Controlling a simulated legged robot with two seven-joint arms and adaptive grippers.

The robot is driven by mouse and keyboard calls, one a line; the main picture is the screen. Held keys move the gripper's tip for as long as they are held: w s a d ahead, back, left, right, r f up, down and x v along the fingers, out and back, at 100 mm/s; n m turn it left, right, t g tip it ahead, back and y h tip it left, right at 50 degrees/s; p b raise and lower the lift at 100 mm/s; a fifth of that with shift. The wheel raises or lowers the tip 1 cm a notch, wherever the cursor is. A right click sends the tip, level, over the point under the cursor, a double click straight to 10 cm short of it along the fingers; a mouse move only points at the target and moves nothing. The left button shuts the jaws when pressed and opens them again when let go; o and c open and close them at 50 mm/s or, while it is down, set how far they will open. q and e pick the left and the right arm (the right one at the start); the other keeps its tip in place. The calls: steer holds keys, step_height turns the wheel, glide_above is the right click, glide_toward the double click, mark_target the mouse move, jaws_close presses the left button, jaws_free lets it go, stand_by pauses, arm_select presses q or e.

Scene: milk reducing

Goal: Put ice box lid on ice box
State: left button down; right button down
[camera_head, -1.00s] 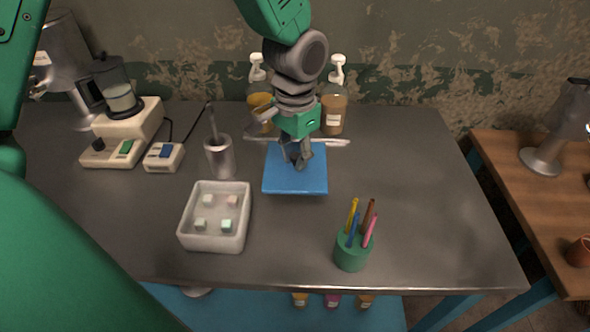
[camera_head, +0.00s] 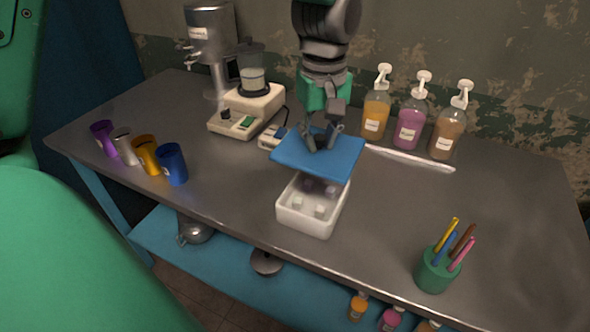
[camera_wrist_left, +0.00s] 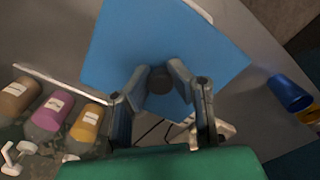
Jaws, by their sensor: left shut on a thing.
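The ice box lid (camera_head: 337,157) is a flat blue square. My left gripper (camera_head: 320,140) is shut on it from above and holds it over the back part of the ice box, slightly tilted. The ice box (camera_head: 302,217) is a white open box on the table with several ice cubes inside; its back part is hidden by the lid. In the left wrist view the fingers close on a dark round knob at the middle of the lid (camera_wrist_left: 120,50). My right gripper is not in view.
Several pump bottles (camera_head: 408,124) stand behind, with a white stick (camera_head: 410,158) before them. A blender (camera_head: 255,100) is at the back left. Coloured cups (camera_head: 172,165) stand at the left, a green pen holder (camera_head: 436,270) at the front right.

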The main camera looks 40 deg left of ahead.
arm_select(q)
step_height(320, 180, down, 9)
steer(key=shift+s+a+f+b, duration=0.1)
steer(key=shift+a+b, duration=0.05)
steer(key=shift+b, duration=0.45)
steer(key=shift+f, duration=0.1)
steer(key=shift+f, duration=0.15)
steer(key=shift+f, duration=0.15)
steer(key=c, duration=1.5)
jaws_free()
